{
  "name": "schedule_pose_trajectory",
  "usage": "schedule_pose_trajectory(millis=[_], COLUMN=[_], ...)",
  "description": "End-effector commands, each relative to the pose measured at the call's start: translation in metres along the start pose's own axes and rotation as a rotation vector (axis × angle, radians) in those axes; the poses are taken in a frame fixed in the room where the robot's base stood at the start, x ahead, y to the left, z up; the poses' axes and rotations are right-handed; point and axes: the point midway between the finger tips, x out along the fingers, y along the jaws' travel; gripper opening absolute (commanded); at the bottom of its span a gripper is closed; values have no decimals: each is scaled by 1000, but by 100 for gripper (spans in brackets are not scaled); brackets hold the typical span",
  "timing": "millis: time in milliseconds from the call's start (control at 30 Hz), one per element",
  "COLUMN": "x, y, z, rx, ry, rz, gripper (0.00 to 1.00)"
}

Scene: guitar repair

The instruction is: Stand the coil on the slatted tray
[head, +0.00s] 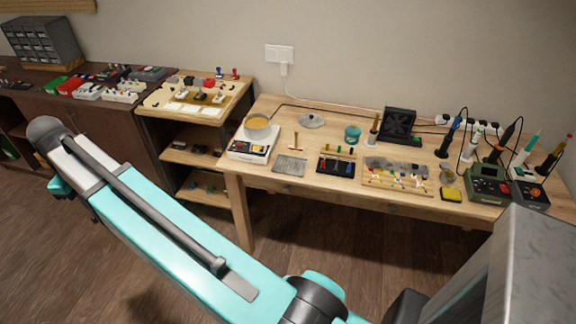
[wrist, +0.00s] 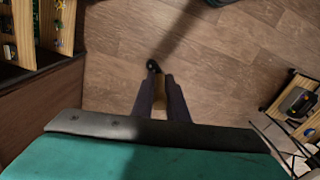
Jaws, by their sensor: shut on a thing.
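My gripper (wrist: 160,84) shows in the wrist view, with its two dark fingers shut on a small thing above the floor. That thing, which I take to be the coil (wrist: 160,92), has a tan body between the fingers and a black end sticking out past them. Most of it is hidden by the fingers. In the head view my gripper is not visible; only my arm is. A grey ribbed tray (head: 290,163), likely the slatted tray, lies near the front edge of the wooden workbench (head: 262,190). It looks empty.
A pot on a white heater (head: 250,148) stands left of the grey tray, and a black holder (head: 337,166) stands right of it. Soldering tools (head: 490,185) crowd the bench's right end. A shelf unit (head: 190,150) stands to the left. The floor (wrist: 230,60) below my gripper is clear.

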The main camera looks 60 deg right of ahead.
Motion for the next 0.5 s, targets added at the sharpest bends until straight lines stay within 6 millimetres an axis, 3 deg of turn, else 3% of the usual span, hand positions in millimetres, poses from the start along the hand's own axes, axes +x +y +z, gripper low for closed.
schedule_pose_trajectory(millis=[267, 500], x=[5, 14], y=[28, 76], z=[22, 66], rx=[51, 147], ry=[0, -1], rz=[0, 0], gripper=[0, 0])
